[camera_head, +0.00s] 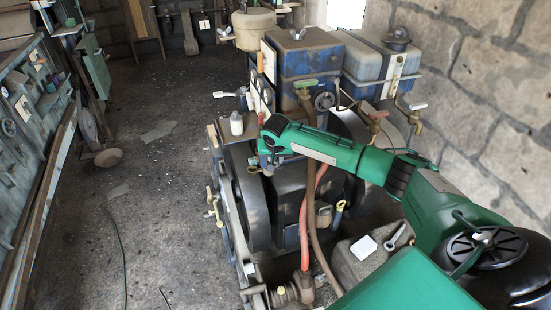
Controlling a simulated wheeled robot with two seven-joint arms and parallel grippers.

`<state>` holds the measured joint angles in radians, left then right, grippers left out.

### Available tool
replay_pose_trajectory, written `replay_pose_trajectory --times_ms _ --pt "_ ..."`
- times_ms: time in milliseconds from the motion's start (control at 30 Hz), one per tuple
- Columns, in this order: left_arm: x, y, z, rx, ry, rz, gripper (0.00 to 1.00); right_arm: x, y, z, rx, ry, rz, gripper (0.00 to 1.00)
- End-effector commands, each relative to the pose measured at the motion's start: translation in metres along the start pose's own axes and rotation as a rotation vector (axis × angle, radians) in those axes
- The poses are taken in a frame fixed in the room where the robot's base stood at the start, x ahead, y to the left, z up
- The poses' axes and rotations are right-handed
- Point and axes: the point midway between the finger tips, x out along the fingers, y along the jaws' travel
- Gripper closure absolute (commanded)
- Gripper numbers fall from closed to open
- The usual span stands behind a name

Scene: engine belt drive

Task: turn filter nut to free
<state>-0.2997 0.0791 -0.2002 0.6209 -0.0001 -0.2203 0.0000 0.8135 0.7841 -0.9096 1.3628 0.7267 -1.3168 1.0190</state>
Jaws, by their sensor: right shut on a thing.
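My right arm reaches in from the lower right, and its green right gripper (264,160) points down at the top of the engine, beside the big dark wheel. Its fingers are small here and closed on a small part at their tips. A bit of yellowish metal, which looks like the filter nut (253,169), shows just below the tips; its shape and threads are mostly hidden. My left gripper is not in view.
The engine's dark wheel (254,210) stands below the gripper. Blue tanks (300,62) rise behind. A red hose (304,232) hangs to the right of the wheel. The floor at left is mostly clear.

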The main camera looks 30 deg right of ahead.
Motion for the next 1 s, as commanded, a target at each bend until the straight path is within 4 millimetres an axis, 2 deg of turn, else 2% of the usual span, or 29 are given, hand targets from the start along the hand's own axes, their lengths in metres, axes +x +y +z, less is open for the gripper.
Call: replay_pose_trajectory --times_ms 400,900,933,1000 --pt "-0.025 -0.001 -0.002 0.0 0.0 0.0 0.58 -0.002 0.002 0.0 -0.252 -0.003 -0.106 1.0" --pt "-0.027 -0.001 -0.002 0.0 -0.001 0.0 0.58 0.0 0.002 0.0 -0.312 -0.001 -0.13 1.0" --pt "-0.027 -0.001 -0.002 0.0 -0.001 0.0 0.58 0.0 0.002 0.0 -0.312 -0.001 -0.13 0.73" --pt "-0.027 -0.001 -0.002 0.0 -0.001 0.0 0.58 0.0 0.002 0.0 -0.311 -0.001 -0.13 0.59"
